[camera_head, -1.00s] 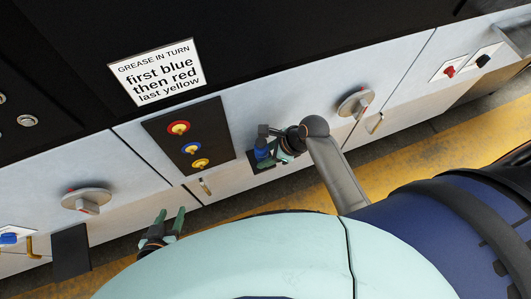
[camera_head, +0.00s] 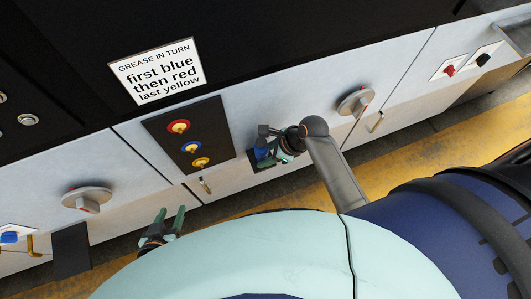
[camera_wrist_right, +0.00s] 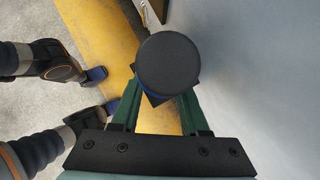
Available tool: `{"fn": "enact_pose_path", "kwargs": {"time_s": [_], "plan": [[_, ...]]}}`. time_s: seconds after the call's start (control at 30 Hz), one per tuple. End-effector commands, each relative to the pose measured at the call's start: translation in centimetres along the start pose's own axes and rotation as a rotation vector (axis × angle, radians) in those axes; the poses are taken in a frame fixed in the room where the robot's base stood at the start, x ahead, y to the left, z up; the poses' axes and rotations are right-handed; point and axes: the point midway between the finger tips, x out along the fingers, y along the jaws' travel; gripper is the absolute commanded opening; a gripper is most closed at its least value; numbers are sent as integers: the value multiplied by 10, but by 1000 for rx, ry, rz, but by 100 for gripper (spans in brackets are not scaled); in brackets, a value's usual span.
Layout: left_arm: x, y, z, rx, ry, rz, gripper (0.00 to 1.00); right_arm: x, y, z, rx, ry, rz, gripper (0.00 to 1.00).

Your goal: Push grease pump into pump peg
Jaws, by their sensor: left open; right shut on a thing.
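The grease pump (camera_head: 263,153), with a blue body and dark top, is in my right gripper (camera_head: 274,149) against the lower white cabinet front. In the right wrist view its round black cap (camera_wrist_right: 168,62) lies between the green fingers of my right gripper (camera_wrist_right: 160,100), with a sliver of blue beneath. A dark plate (camera_head: 255,166) shows just behind and below the pump. The pump hides the peg, so I cannot tell how far it is seated. My left gripper (camera_head: 171,222) is open and empty, low and left of the pump.
A black panel (camera_head: 215,117) carries red (camera_head: 178,127), blue (camera_head: 190,147) and yellow (camera_head: 200,162) fittings. A sign (camera_head: 157,72) reads blue, red, yellow. Round grey handles (camera_head: 356,102) (camera_head: 87,200) stick out of the cabinet.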

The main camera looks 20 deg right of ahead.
Motion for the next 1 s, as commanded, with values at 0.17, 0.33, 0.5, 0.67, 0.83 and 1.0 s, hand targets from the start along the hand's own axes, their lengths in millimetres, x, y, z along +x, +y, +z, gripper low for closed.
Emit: {"fn": "enact_pose_path", "kwargs": {"time_s": [0.17,0.33,0.5,0.67,0.83,1.0], "plan": [[-1,0,-1,0,0,0,50,0,0,0,0,-2,-1,0],[-1,0,-1,0,0,0,50,1,0,0,0,-1,-1,50],[-1,0,-1,0,0,0,50,1,0,0,0,-1,-1,69],[-1,0,-1,0,0,0,50,1,0,0,0,-1,0,79],[-1,0,-1,0,0,0,50,1,0,-1,1,1,0,79],[-4,0,-4,0,0,0,50,-12,0,0,1,0,-2,79]]}}
